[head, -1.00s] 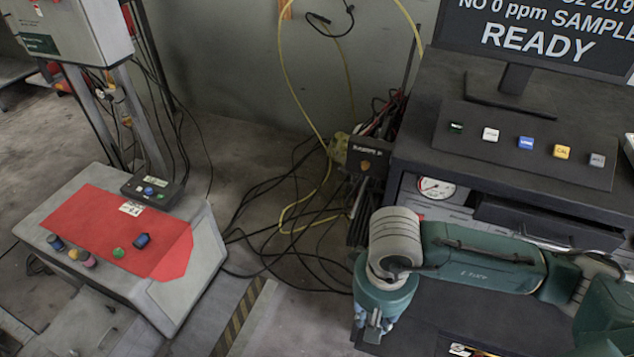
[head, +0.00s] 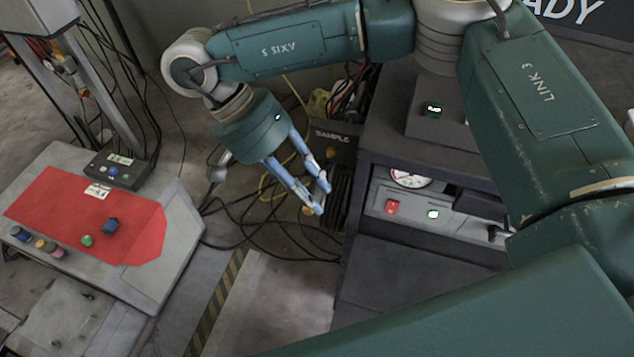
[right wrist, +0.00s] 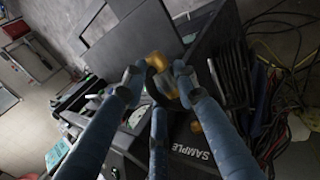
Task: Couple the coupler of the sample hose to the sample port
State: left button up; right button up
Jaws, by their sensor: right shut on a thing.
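My right gripper (head: 320,196) reaches in from the top, its blue-grey fingers pointing down and right. In the right wrist view its fingertips (right wrist: 158,88) are closed around a brass-coloured piece with a dark ring, the coupler (right wrist: 158,82). In the head view only a small yellowish bit shows at the fingertips. The dark box marked SAMPLE (head: 334,136) is partly behind the fingers. In the right wrist view a brass fitting, the sample port (right wrist: 196,127), shows by that label, close to the fingertips. I cannot tell whether coupler and port touch. My left gripper is out of view.
A dark cabinet (head: 375,265) with a gauge (head: 409,179) and a red switch (head: 392,207) stands to the right. Black cables (head: 262,232) cover the floor behind. A grey bench with a red mat (head: 60,212) stands left.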

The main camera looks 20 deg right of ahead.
jog(key=shift+w+d+r, duration=0.15)
jog(key=shift+w+d, duration=0.05)
jog(key=shift+w, duration=0.1)
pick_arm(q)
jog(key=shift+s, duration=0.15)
pick_arm(e)
jog(key=shift+w+d, duration=0.75)
jog(key=shift+w, duration=0.3)
jog(key=shift+w+d, duration=0.7)
jog(key=shift+w, duration=0.3)
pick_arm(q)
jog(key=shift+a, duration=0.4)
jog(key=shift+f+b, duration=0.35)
pick_arm(e)
jog(key=shift+w+d, duration=0.45)
jog(key=shift+w, duration=0.25)
jog(key=o, duration=1.3)
jog(key=shift+c, duration=0.2)
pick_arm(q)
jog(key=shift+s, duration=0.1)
